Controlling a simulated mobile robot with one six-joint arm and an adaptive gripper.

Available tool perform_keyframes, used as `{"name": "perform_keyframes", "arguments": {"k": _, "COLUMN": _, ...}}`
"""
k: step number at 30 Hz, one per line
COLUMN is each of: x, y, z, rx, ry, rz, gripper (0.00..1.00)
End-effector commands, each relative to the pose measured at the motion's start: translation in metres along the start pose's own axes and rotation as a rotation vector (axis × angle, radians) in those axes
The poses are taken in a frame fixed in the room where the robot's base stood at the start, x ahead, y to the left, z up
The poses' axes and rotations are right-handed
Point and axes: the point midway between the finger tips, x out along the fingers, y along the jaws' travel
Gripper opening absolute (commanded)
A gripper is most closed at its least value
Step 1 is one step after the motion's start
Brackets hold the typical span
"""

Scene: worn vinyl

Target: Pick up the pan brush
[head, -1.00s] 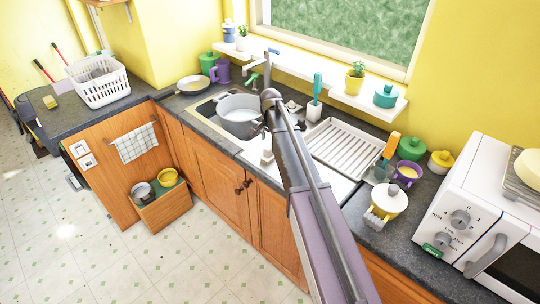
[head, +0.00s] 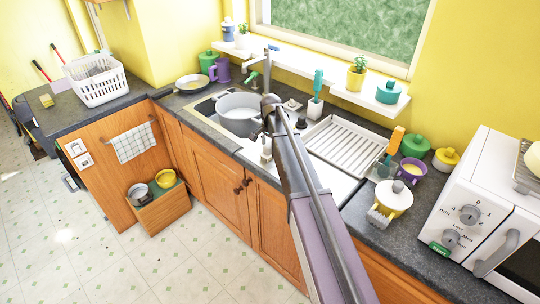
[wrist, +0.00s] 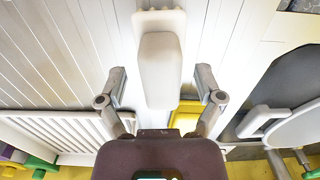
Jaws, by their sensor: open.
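The pale, white pan brush, as I take it (wrist: 160,68), has a long rounded body and a wider flat end at the top of the wrist view. It lies between my gripper's (wrist: 161,84) fingers, with a gap on each side. My gripper is open and touches it on neither side that I can see. In the head view a small white upright shape (head: 266,151) by the sink's front edge seems to be the same thing. The height of the fingers above the brush is hard to judge.
A grey pot (head: 238,114) stands in the sink left of my arm. A white dish rack (head: 350,146) is to the right. A yellow block (wrist: 186,117) lies close behind the brush.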

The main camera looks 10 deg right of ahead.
Motion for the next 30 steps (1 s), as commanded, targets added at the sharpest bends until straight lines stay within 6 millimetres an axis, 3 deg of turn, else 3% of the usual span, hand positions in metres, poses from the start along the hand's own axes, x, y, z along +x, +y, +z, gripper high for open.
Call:
{"name": "perform_keyframes", "arguments": {"k": 22, "x": 0.0059, "y": 0.0001, "z": -0.0002, "rx": 0.0, "ry": 0.0, "rz": 0.0, "gripper": 0.86}}
{"name": "perform_keyframes", "arguments": {"k": 23, "x": 0.0059, "y": 0.0001, "z": -0.0002, "rx": 0.0, "ry": 0.0, "rz": 0.0, "gripper": 0.83}}
{"name": "perform_keyframes", "arguments": {"k": 30, "x": 0.0059, "y": 0.0003, "z": -0.0003, "rx": 0.001, "ry": 0.0, "rz": 0.0, "gripper": 0.11}}
